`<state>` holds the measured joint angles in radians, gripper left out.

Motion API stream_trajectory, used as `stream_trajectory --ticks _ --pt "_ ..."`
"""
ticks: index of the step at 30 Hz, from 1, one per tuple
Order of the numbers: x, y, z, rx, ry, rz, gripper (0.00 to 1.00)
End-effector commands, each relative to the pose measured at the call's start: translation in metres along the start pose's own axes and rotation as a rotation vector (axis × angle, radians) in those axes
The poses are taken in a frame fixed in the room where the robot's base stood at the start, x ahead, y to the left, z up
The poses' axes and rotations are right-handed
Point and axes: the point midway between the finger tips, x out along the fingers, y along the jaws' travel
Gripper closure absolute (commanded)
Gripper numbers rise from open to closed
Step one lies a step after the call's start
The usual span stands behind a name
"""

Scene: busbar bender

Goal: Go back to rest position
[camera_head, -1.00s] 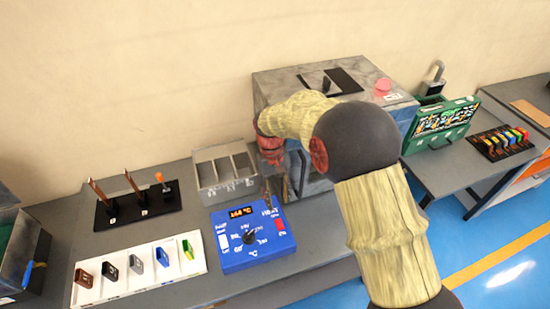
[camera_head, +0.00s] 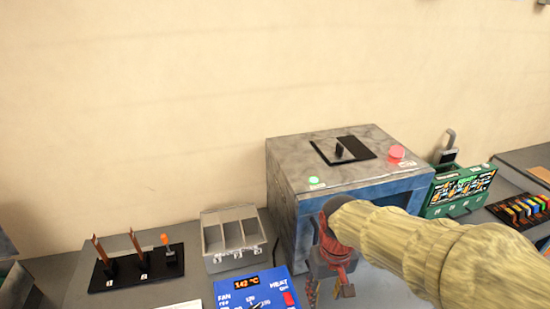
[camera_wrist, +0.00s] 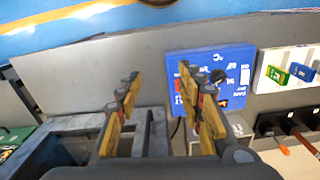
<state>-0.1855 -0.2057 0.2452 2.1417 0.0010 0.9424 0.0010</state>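My gripper (camera_head: 328,290) hangs pointing down in front of the grey-topped machine (camera_head: 290,165) in the head view. My arm reaches in from the lower right and hides part of the machine's blue front. In the wrist view my gripper (camera_wrist: 158,82) has its two yellow-padded fingers spread apart, with nothing between them. Below the fingers, the bench and a blue control box (camera_wrist: 235,62) show.
The blue control box with a temperature display (camera_head: 246,282) stands left of my gripper. A grey three-slot bin (camera_head: 233,236) and a black stand (camera_head: 135,275) with upright bars are further left. A green case (camera_head: 460,190) and a coloured rack (camera_head: 520,210) are at right.

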Motion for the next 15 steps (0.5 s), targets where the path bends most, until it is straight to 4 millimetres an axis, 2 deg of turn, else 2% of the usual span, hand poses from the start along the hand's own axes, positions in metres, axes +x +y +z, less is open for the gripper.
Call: stream_trajectory --ticks 3,9,15 --pt "-0.012 0.012 0.030 0.035 0.096 0.003 0.62" --pt "-0.025 0.028 0.076 0.092 0.250 0.014 0.62" --pt "-0.039 0.040 0.105 0.143 0.392 0.032 0.62"
